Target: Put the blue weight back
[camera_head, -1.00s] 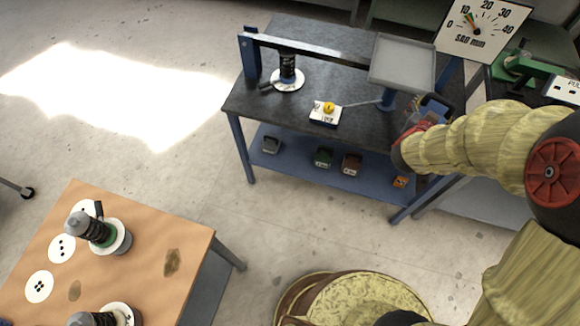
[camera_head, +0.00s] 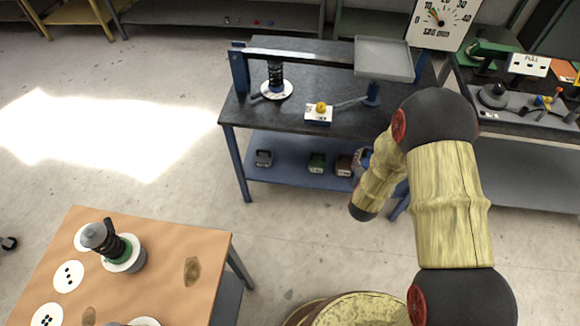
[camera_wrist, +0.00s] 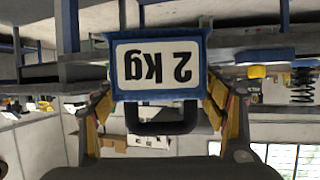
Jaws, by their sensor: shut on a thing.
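The blue weight (camera_wrist: 162,66), with a white "2 kg" label and a dark handle, appears upside down in the wrist view. My gripper (camera_wrist: 160,104) is shut on it, with yellow fingers on both sides of it. In the head view, the blue weight (camera_head: 363,157) shows partly beside my arm, near the front of the blue lower shelf (camera_head: 290,172). My gripper is mostly hidden behind my arm there. I cannot tell whether the weight touches the shelf.
The dark tabletop (camera_head: 300,105) above bears a spring (camera_head: 276,76) and a grey tray (camera_head: 384,60). A wooden table (camera_head: 165,265) stands front left.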

